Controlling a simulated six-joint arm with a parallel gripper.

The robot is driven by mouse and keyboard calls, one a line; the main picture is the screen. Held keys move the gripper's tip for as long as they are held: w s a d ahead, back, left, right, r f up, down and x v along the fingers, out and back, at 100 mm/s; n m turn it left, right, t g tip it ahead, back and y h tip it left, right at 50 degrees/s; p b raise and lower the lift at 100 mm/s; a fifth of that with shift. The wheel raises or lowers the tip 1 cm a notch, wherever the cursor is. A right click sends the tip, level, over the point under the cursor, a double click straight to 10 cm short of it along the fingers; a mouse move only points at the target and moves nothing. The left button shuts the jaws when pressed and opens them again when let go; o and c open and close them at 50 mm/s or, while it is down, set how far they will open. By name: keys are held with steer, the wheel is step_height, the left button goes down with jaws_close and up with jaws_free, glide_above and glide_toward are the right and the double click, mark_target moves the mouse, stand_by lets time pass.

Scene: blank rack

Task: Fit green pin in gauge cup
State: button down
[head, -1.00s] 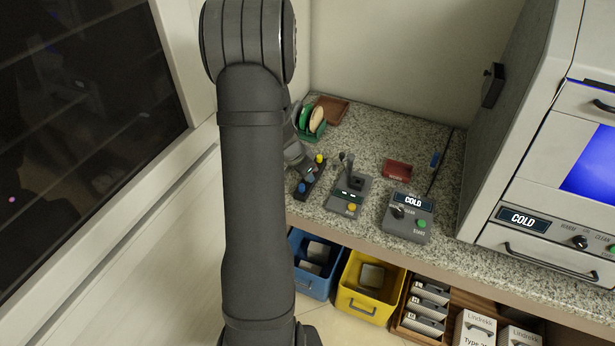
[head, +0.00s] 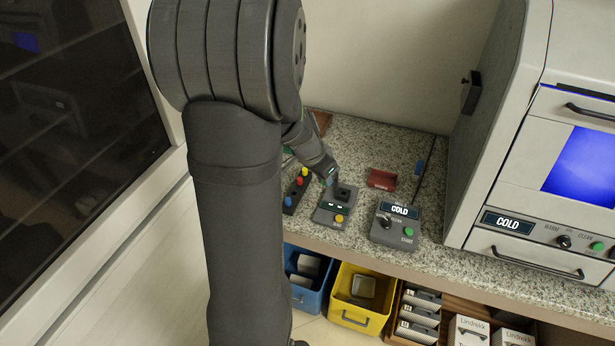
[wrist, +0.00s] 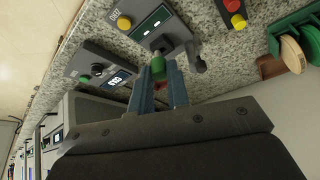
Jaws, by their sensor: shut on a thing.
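The green pin (wrist: 158,68) is between the fingertips of my gripper (wrist: 159,84), which is shut on it. The grey gauge (wrist: 148,25) lies just beyond the pin in the wrist view, with its dark cup close to the pin's far end. I cannot tell whether the pin has entered the cup. In the head view the gauge (head: 327,213) has a yellow button and a dark square cup (head: 345,193). My gripper (head: 331,176) reaches down at the gauge's back left there; the pin is not clear in that view.
A dark pin rack (head: 289,208) with blue, red and yellow pins stands left of the gauge. A COLD control box (head: 393,232) is to its right, with a red tray (head: 382,180) behind. A green holder with discs (wrist: 287,37) shows in the wrist view. Bins sit below the counter.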

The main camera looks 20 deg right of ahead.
steer(key=d, duration=0.1)
steer(key=n+t+y, duration=0.1)
steer(key=n+t, duration=0.1)
steer(key=n, duration=0.4)
glide_above(344, 191)
steer(key=s, duration=0.1)
steer(key=shift+a+f, duration=0.4)
steer(key=shift+f, duration=2.9)
steer(key=shift+f, duration=1.55)
steer(key=c, duration=1.3)
jaws_free()
